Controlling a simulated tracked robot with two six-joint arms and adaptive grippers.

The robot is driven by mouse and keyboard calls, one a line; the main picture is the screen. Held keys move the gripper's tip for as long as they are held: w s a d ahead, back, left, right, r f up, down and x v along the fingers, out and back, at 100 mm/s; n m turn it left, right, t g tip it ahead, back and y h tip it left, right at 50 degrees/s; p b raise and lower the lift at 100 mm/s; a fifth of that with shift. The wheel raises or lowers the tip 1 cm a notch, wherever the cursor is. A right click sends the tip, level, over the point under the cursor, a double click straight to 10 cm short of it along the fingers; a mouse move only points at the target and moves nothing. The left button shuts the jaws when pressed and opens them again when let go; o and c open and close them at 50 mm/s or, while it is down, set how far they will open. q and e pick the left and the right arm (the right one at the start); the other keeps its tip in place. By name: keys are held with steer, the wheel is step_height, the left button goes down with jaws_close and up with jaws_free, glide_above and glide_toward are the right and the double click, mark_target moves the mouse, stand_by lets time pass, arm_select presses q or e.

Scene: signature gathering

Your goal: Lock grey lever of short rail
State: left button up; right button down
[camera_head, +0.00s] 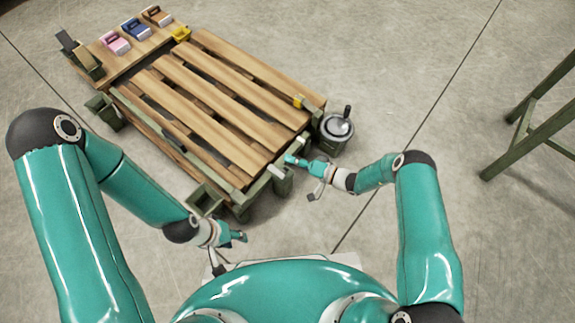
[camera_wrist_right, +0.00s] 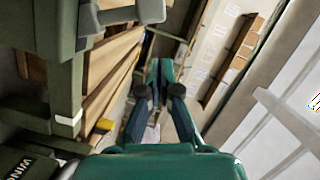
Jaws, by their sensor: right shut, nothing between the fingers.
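In the right wrist view, a grey lever (camera_wrist_right: 118,14) sits at the top left on a dark green rail part (camera_wrist_right: 85,40). My right gripper (camera_wrist_right: 158,68) is shut and empty, to the right of and below the lever in that picture, apart from it. In the head view my right gripper (camera_head: 290,160) is beside the near right corner of the slatted wooden pallet frame (camera_head: 205,90).
A green stand with a round grey top and black knob (camera_head: 338,125) stands right of the frame. A wooden side table (camera_head: 135,50) holds pink, blue and brown items. Green trestle legs (camera_head: 530,125) stand at far right. Floor between is clear.

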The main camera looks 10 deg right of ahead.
steer(key=p+v, duration=0.2)
steer(key=v, duration=0.8)
steer(key=shift+w+d+r+p, duration=0.15)
steer(key=shift+w+d+p, duration=0.1)
steer(key=shift+p, duration=0.1)
